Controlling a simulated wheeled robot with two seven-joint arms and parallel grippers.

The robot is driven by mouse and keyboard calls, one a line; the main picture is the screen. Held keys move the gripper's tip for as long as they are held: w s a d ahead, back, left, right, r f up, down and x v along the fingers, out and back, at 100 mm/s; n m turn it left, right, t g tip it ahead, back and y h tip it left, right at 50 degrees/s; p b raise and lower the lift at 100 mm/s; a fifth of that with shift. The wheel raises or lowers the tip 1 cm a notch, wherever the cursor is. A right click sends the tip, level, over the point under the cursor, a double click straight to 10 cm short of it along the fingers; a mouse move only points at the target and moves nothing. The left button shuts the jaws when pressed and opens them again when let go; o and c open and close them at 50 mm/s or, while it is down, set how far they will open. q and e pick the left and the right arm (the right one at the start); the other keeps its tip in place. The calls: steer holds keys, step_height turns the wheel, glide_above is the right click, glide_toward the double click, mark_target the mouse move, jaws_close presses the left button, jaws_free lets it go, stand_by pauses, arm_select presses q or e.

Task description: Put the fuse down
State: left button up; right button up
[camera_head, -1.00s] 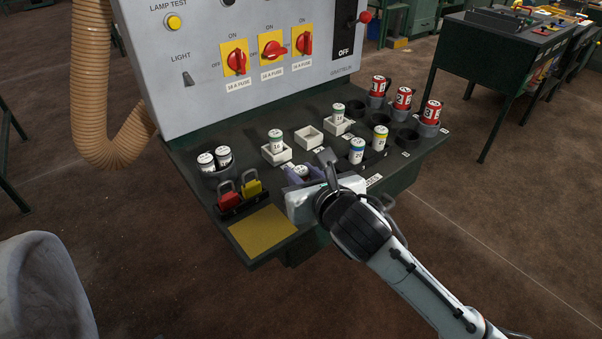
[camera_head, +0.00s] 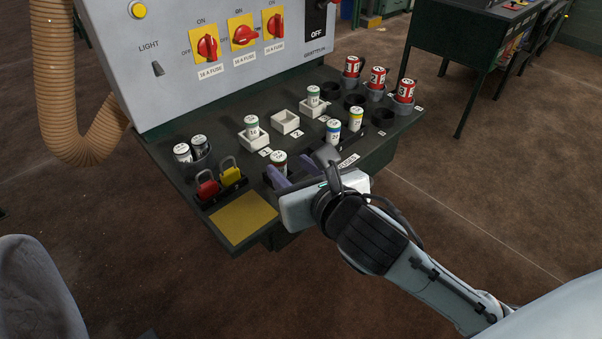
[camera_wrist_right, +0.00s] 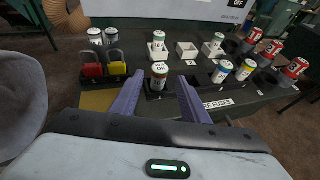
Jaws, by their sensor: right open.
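A white fuse with a brown-red band (camera_head: 279,163) stands upright at the left end of the spare-fuse rack on the dark shelf. It also shows in the right wrist view (camera_wrist_right: 159,77). My right gripper (camera_head: 275,178) is open, with its purple fingers pointing at this fuse. In the right wrist view the fuse appears in the gap at the fingertips (camera_wrist_right: 157,92), with visible space on both sides. The fuse's lower end is partly hidden in the head view. My left gripper is not in view.
A blue-banded fuse (camera_head: 332,132) and a yellow-banded fuse (camera_head: 356,119) stand to the right. Green-banded fuses occupy two white holders; the middle holder (camera_head: 285,122) is empty. Red and yellow padlocks (camera_head: 231,172) stand left.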

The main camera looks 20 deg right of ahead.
steer(key=shift+v, duration=2.35)
steer(key=shift+w, duration=0.1)
